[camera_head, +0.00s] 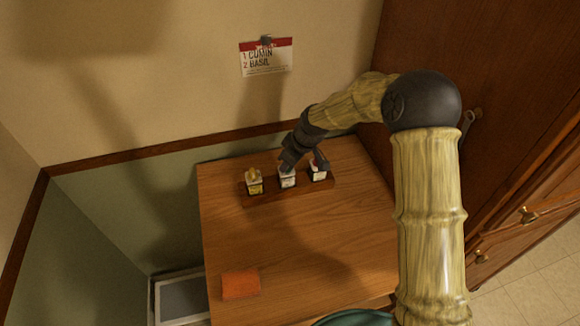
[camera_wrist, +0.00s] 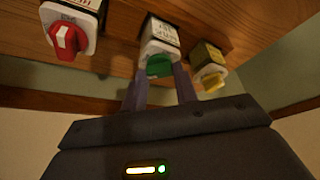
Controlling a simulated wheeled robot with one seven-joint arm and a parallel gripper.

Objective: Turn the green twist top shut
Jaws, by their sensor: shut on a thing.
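The green twist top (camera_wrist: 160,66) sits on the middle jar (camera_wrist: 160,32) of a row of three, in the wrist view. My gripper (camera_wrist: 160,84) is shut on the green top, with one finger on each side of it. In the head view, my gripper (camera_head: 288,165) reaches down onto the middle jar (camera_head: 287,181) and hides its top. The jar stands in a dark wooden rack (camera_head: 302,194). The exact turn of the green top is hard to tell from these views.
A jar with a red top (camera_wrist: 66,42) and a jar with a yellow top (camera_wrist: 211,78) flank the middle one closely. An orange block or cloth (camera_head: 240,285) lies at the table's front left. A note (camera_head: 266,58) hangs on the wall. The table's middle (camera_head: 300,235) is clear.

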